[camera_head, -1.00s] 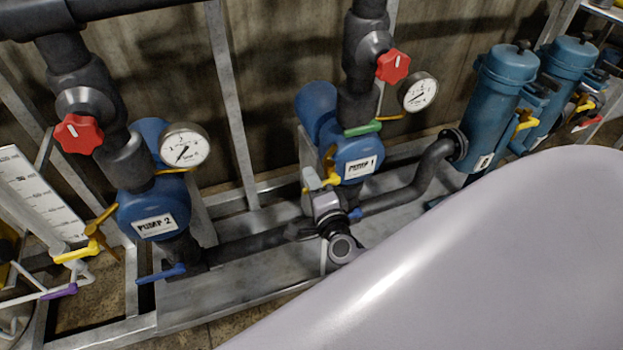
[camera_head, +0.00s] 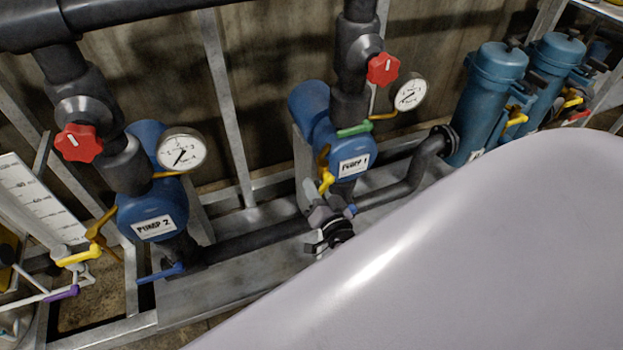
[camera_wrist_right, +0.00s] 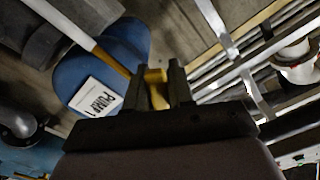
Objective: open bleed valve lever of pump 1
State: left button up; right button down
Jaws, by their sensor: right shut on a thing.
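Pump 1 (camera_head: 352,150) is a blue pump with a white label, right of the middle in the head view. It also shows with its label in the wrist view (camera_wrist_right: 88,75). The short yellow bleed valve lever (camera_head: 327,180) is at its lower left side. My right gripper (camera_head: 324,196) is at the lever's lower end, below and left of the label. In the wrist view the two dark fingers (camera_wrist_right: 158,82) are shut on the yellow lever (camera_wrist_right: 156,88), one on each side. The gripper hides part of the lever. My left gripper is not in view.
Pump 2 (camera_head: 150,212) stands at left with its own yellow lever (camera_head: 80,256) and blue lever (camera_head: 162,272). Pump 1's green lever (camera_head: 354,129), red knob (camera_head: 383,69) and gauge (camera_head: 408,93) are above. Blue canisters (camera_head: 490,100) stand at right. My arm covers the lower right.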

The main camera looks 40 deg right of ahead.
jog(key=n, duration=0.1)
jog(key=d+n, duration=0.1)
jog(key=shift+s+f+n, duration=0.2)
jog(key=shift+f+n, duration=0.15)
jog(key=shift+n, duration=0.05)
jog(key=shift+s+d+f+n+p, duration=0.1)
jog(key=shift+d+n+p, duration=0.25)
jog(key=shift+n, duration=0.6)
jog(key=shift+s+d+f+n+p, duration=0.15)
jog(key=shift+d+n, duration=0.3)
jog(key=shift+n, duration=0.5)
jog(key=shift+r, duration=0.1)
jog(key=c, duration=1.1)
grip_release()
jog(key=shift+w, duration=0.1)
jog(key=shift+o, duration=0.2)
jog(key=p+v, duration=0.1)
jog(key=v, duration=0.6)
